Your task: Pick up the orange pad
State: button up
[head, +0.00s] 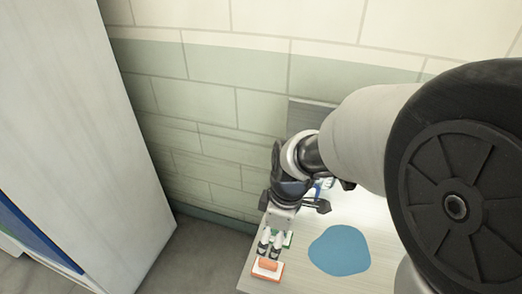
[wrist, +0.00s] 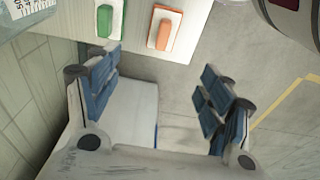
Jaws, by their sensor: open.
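The orange pad (head: 267,271) lies at the near left corner of the pale table, just below my gripper (head: 270,245) in the head view. My gripper hides part of the pad's far side in the head view.
A green pad (wrist: 110,18) lies left of the orange one in the wrist view. A flat blue shape (head: 340,250) lies on the table (head: 308,279) to the right. A tall pale cabinet (head: 80,130) stands left, across a floor gap. A tiled wall (head: 210,100) is behind.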

aim_at(269, 262)
jog(key=f+b, duration=0.1)
jog(key=f, duration=0.2)
jog(key=f+b, duration=0.1)
jog(key=f, duration=0.3)
jog(key=f+b, duration=0.1)
jog(key=f, duration=0.3)
jog(key=shift+w+a+b, duration=0.1)
jog(key=shift+a+b, duration=0.2)
jog(key=shift+a, duration=0.1)
notch_tip(269, 262, down, 5)
jog(key=shift+a+f+b, duration=0.1)
jog(key=shift+f+b, duration=0.05)
jog(key=shift+b, duration=1.1)
jog(key=c, duration=1.2)
jog(key=shift+o, duration=0.2)
jog(key=shift+r, duration=0.2)
